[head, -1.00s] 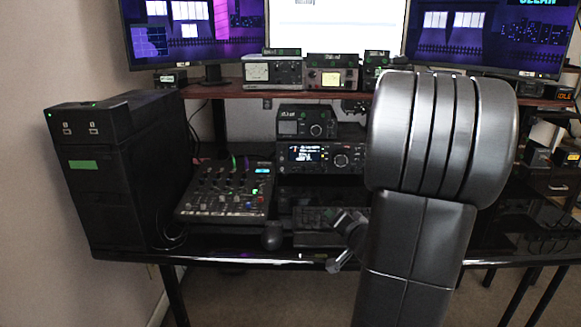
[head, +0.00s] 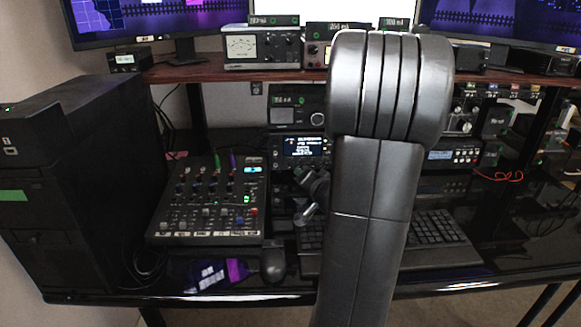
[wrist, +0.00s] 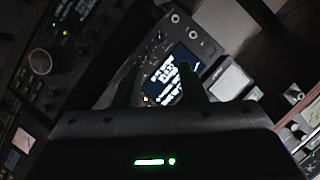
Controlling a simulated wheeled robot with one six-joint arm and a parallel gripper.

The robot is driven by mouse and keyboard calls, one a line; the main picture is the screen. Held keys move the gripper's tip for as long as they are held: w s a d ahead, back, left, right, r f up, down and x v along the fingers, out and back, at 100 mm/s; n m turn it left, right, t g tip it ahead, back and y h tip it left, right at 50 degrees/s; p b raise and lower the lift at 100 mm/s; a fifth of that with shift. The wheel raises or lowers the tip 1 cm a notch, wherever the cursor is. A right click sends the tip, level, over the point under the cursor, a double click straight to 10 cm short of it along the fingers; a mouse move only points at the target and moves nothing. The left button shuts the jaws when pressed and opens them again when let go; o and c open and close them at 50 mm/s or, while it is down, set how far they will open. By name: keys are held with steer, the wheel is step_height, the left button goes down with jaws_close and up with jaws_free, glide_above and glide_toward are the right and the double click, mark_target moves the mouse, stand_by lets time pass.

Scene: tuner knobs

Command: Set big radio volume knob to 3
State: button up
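The big radio (head: 300,147) is a black unit with a lit screen, standing under the shelf behind the mixer in the head view. My arm covers its right part, where its large dial showed before. In the wrist view its lit screen (wrist: 172,76) appears tilted between and behind my fingers. I cannot tell which small knob is the volume knob, nor read its setting. My gripper (head: 306,196) is in front of the radio, above the desk, with fingers apart. In the wrist view the gripper (wrist: 162,88) is dark and holds nothing visible.
A mixer (head: 210,200) sits left of my gripper, with a mouse (head: 273,260) in front. A keyboard (head: 440,238) lies partly behind my arm. A smaller box (head: 297,118) stands on the radio. The shelf (head: 220,73) overhangs. A black tower (head: 70,190) stands at far left.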

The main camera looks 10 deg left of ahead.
mark_target(291, 167)
steer(key=x, duration=1.2)
steer(key=shift+p, duration=0.4)
steer(key=shift+s, duration=0.1)
jaws_close()
